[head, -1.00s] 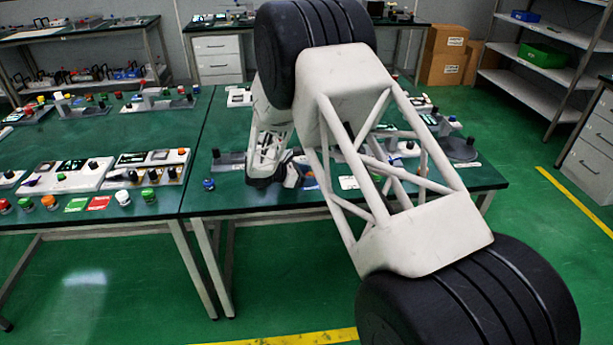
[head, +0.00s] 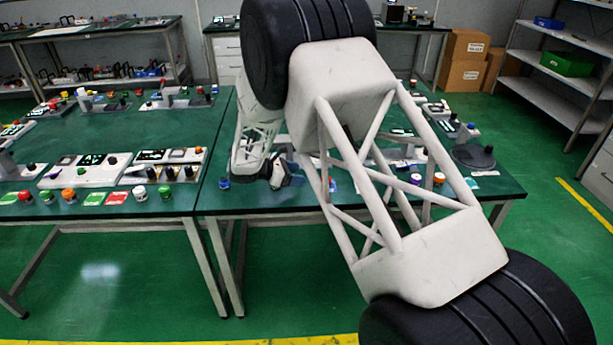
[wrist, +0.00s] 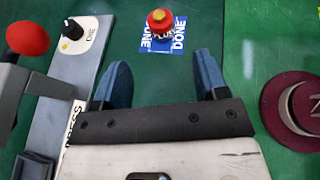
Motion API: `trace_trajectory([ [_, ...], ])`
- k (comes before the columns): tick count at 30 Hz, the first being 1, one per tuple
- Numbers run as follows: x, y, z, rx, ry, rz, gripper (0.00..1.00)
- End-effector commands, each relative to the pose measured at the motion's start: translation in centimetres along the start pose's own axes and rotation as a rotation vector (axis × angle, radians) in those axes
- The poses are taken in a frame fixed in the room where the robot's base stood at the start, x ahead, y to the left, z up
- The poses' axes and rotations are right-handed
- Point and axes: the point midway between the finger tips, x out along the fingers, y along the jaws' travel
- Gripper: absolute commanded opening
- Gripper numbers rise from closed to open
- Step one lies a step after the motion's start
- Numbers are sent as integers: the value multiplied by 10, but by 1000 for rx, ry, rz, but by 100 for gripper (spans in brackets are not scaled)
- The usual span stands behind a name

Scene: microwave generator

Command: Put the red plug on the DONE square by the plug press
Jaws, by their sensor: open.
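The red plug (wrist: 160,20), with a yellow top, stands on the blue-and-white DONE square (wrist: 178,40) at the top of the wrist view. Its base overlaps the square's printed text. My gripper (wrist: 161,75) is open, its two blue fingers spread apart and empty. The plug is ahead of the fingertips and between their lines, apart from both. The plug press (wrist: 40,105) is at the left, with a red knob (wrist: 27,38) on its lever. In the head view my gripper (head: 285,172) is low over the right-hand table; my arm hides much there, and I cannot make out the plug.
A white panel with a black dial (wrist: 72,30) lies left of the square. A dark red round piece (wrist: 300,105) is close on the right. A blue knob (head: 223,183) stands near the table's front left edge. Green tabletop between the fingers is clear.

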Motion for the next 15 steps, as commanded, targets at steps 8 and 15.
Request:
trace_trajectory([
  [8, -18, 0, 0, 0, 1, 1, 67],
  [15, -18, 0, 0, 0, 0, 0, 67],
])
